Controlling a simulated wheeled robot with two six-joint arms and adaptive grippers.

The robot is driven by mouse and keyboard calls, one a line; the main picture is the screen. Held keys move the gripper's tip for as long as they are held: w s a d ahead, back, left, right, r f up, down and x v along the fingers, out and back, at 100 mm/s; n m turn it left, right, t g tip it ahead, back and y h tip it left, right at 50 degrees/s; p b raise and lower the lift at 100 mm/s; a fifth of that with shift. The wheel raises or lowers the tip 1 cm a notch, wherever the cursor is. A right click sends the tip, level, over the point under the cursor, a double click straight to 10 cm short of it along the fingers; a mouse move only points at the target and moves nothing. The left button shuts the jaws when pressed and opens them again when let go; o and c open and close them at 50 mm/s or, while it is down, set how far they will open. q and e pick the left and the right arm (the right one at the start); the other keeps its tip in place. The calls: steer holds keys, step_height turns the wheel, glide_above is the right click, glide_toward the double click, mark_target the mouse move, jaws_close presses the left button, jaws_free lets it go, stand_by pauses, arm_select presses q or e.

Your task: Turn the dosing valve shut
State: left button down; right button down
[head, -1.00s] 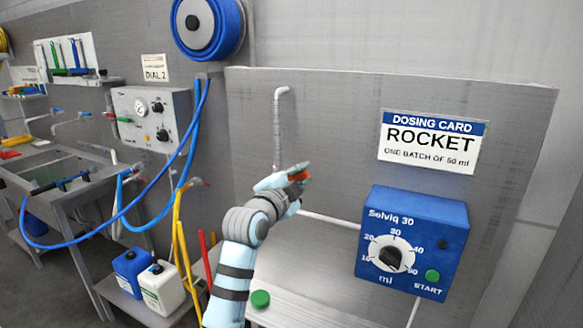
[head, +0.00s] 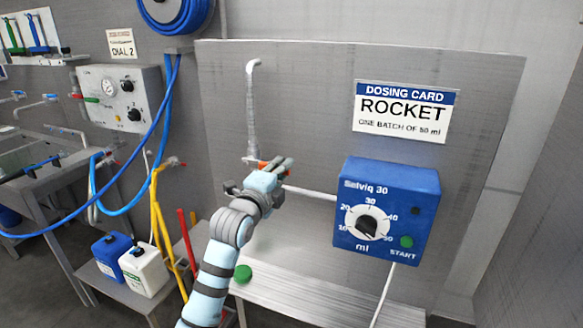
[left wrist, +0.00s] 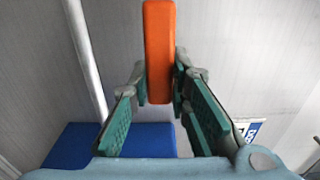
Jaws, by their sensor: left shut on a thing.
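The dosing valve's orange lever (head: 264,166) shows at the lower end of the thin grey pipe (head: 251,110) on the wall panel. My left gripper (head: 280,168) is at the lever, and its fingers hide part of it. In the left wrist view the orange lever (left wrist: 158,50) stands lengthwise between the two green-padded fingers of the left gripper (left wrist: 160,85), which is shut on it. The valve body is mostly hidden behind the gripper. My right gripper is not in view.
A blue dosing box (head: 387,211) with a dial and green START button is to the right, below the dosing card (head: 403,110). A green cap (head: 243,273) is on the bench (head: 320,300). Blue and white canisters, hoses and a sink are at left.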

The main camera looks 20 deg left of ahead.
arm_select(q)
steer(key=shift+f, duration=0.1)
steer(key=c, duration=1.5)
jaws_free()
steer(key=s, duration=1.2)
steer(key=shift+w, duration=0.1)
